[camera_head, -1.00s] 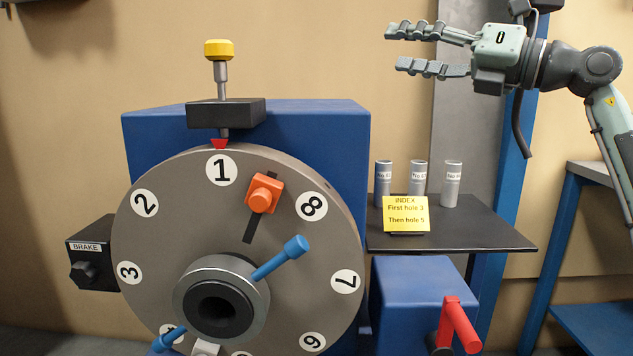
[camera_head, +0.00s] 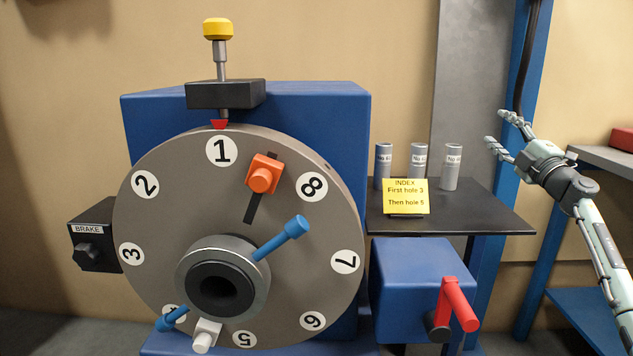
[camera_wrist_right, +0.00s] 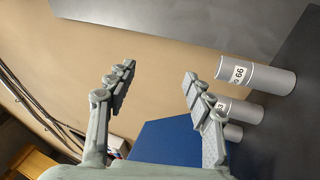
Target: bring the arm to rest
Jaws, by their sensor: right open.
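My right gripper (camera_head: 502,133) is open and empty at the right of the head view, beside the black shelf and apart from it. Its arm runs down to the lower right. In the right wrist view its two fingers (camera_wrist_right: 155,95) stand apart with nothing between them. My left gripper is not in view.
A grey dial (camera_head: 150,240) with numbered marks stands on a blue machine (camera_head: 340,130). A black shelf (camera_head: 480,218) holds grey cylinders (camera_head: 452,167) and a yellow INDEX card (camera_head: 405,197). A red crank (camera_head: 460,305) sits below. A blue post (camera_head: 535,80) rises behind the gripper.

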